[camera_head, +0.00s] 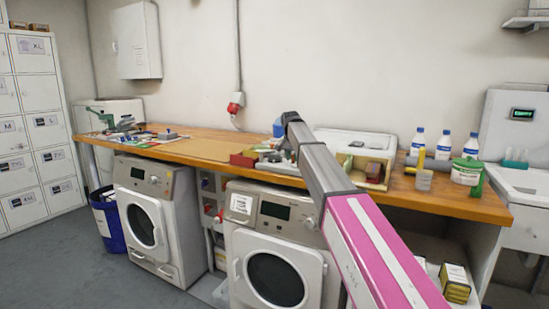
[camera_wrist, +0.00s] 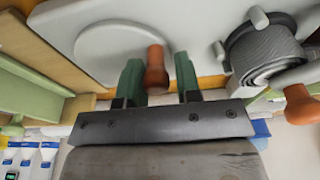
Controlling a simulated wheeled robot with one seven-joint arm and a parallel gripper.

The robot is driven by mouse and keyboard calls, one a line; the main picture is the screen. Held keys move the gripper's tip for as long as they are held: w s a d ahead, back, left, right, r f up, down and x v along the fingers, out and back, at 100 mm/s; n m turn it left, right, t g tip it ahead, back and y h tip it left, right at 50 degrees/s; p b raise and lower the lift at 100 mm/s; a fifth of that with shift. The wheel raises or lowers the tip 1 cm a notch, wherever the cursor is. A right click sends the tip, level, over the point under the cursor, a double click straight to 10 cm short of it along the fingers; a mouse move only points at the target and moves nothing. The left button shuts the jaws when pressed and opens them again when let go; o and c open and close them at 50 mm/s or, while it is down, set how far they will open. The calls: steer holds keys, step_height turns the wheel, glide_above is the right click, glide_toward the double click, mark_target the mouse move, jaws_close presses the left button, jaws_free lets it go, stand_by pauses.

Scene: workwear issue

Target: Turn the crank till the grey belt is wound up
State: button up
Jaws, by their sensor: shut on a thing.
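In the wrist view, my gripper (camera_wrist: 158,82) has its two green fingers on either side of an orange-brown crank handle (camera_wrist: 156,60) and is shut on it. The handle stands on a round pale disc (camera_wrist: 112,52) on a light grey plate (camera_wrist: 80,14). To the right, the grey belt (camera_wrist: 262,52) shows as a roll between pale pegs. A second orange-brown handle (camera_wrist: 300,104) sits beside the roll, apart from my fingers. How much belt is loose cannot be told. In the head view, my arm hides the gripper, and I cannot make out the crank or belt.
A long wooden worktop (camera_head: 210,144) runs above two washing machines (camera_head: 150,220). White bottles (camera_head: 443,146) and a green-labelled tub (camera_head: 466,171) stand at its right. A red box (camera_head: 243,159) lies near the arm. A blue bin (camera_head: 107,222) stands on open floor at left.

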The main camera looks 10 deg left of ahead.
mark_target(295, 166)
steer(key=shift+s+f, duration=0.1)
steer(key=shift+s, duration=1.15)
steer(key=shift+c, duration=0.6)
steer(key=shift+s+d, duration=0.7)
steer(key=o, duration=0.6)
steer(key=shift+w+d, duration=0.1)
steer(key=w+v, duration=0.1)
steer(key=v, duration=0.6)
steer(key=shift+w+d+r, duration=0.15)
steer(key=shift+d+r, duration=0.1)
steer(key=shift+r, duration=0.3)
